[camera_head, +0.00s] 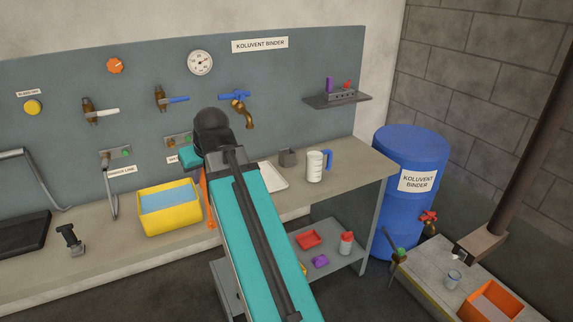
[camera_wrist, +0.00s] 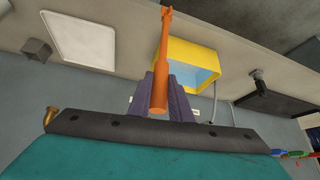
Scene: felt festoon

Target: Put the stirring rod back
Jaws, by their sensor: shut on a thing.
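The orange stirring rod (camera_wrist: 160,60) is clamped between the two dark purple-grey fingers of my gripper (camera_wrist: 162,98) in the wrist view. One end of the rod shows between the fingers; the rest reaches out to a notched tip. In the head view a strip of the orange rod (camera_head: 207,198) shows left of my teal arm, beside the yellow tub (camera_head: 170,222). My arm hides the gripper's fingers there. The yellow tub, holding something light blue, also appears behind the rod in the wrist view (camera_wrist: 184,48). I cannot tell whether rod and tub touch.
A white tray (camera_head: 268,176), a small grey square holder (camera_head: 288,158) and a white jug with blue handle (camera_head: 315,167) stand on the bench right of my arm. A brass tap (camera_head: 240,108) juts from the panel. A blue drum (camera_head: 408,190) stands at the right.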

